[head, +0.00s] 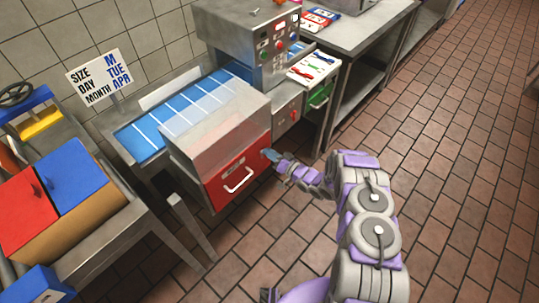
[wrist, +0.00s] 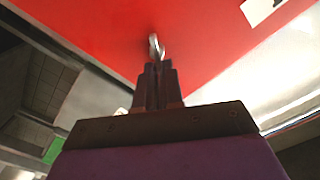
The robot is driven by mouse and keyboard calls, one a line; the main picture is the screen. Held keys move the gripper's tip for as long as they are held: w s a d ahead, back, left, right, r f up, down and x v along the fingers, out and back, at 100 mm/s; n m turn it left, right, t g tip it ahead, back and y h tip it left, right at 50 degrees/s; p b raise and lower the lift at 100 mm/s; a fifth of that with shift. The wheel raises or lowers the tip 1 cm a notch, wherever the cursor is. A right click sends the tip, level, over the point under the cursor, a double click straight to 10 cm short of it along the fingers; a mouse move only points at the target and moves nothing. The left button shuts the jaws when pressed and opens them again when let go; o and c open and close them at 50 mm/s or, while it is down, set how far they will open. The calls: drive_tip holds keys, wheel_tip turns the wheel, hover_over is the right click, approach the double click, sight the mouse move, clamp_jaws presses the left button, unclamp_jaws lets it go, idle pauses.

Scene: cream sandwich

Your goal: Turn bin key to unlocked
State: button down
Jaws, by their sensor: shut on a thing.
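The red bin front (head: 237,175) with a white handle (head: 240,180) sits below a grey metal housing (head: 218,130). My gripper (head: 273,156) is at the upper right part of the red front. In the wrist view, the red front (wrist: 215,35) fills the top, and a small silver key (wrist: 156,45) stands out from it. My gripper (wrist: 157,72) is shut on the key, with its fingers close together. The key's lock position cannot be read from these views.
A blue conveyor (head: 140,133) runs behind the housing. A control box with buttons (head: 262,45) stands at the back, beside a metal table (head: 360,35). Red and blue lidded bins (head: 75,175) are at the left. The tiled floor (head: 460,150) at the right is clear.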

drive_tip(key=m, duration=0.3)
drive_tip(key=f+m+b, duration=0.1)
drive_tip(key=m, duration=0.2)
drive_tip(key=w+m+b, duration=0.1)
drive_tip(key=m, duration=0.2)
drive_tip(key=shift+d+f, duration=0.15)
drive_tip(key=shift+d, duration=0.25)
drive_tip(key=shift+m, duration=0.4)
drive_tip(key=c, duration=1.4)
unclamp_jaws()
drive_tip(key=shift+f, duration=0.2)
drive_tip(key=shift+c, duration=0.2)
drive_tip(key=shift+o, duration=0.9)
drive_tip(key=shift+r, duration=0.1)
